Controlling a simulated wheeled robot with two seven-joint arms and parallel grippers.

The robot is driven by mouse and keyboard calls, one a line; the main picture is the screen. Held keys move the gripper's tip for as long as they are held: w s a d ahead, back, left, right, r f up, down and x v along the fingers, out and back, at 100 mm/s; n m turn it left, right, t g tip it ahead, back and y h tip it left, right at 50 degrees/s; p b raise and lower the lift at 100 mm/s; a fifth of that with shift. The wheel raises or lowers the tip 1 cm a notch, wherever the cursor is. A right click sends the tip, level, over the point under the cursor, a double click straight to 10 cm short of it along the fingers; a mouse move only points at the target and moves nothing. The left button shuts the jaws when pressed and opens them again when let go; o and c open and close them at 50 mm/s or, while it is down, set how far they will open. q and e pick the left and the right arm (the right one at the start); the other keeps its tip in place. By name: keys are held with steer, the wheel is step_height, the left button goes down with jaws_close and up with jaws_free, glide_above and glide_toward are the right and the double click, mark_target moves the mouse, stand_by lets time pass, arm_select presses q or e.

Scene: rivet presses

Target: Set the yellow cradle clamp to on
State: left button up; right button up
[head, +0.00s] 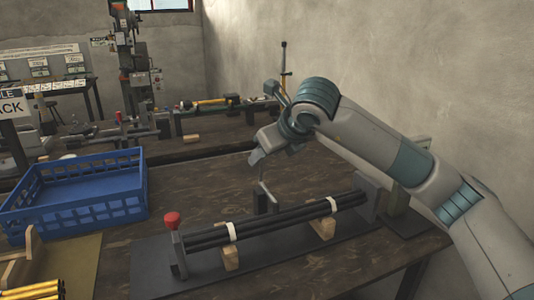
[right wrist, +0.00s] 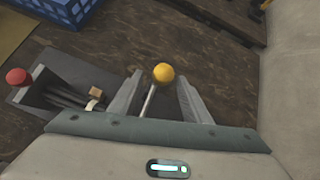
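The yellow ball knob (right wrist: 163,73) tops a thin metal lever (right wrist: 150,101) in the right wrist view. My right gripper (right wrist: 161,84) is open, with one finger on each side of the lever and gaps to both. In the head view my right gripper (head: 258,157) is above the thin upright lever (head: 263,176), which rises from a dark block (head: 266,201) behind the rod cradle. The yellow knob is hidden there. The lever's lower end is hidden in the wrist view. My left gripper is not in view.
A red knob (head: 172,219) stands at the left end of the dark rods (head: 270,219), which rest on wooden blocks (head: 231,257). A blue crate (head: 75,195) stands at the left. Yellow rods (head: 35,290) lie at front left.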

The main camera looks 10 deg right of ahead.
steer(key=shift+r, duration=0.2)
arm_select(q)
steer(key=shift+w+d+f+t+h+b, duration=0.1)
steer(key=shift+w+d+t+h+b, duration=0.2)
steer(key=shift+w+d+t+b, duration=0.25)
arm_select(e)
steer(key=v, duration=1.7)
steer(key=shift+d, duration=0.15)
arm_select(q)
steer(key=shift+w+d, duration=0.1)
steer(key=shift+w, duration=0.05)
arm_select(e)
steer(key=shift+s, duration=0.1)
steer(key=shift+f, duration=0.1)
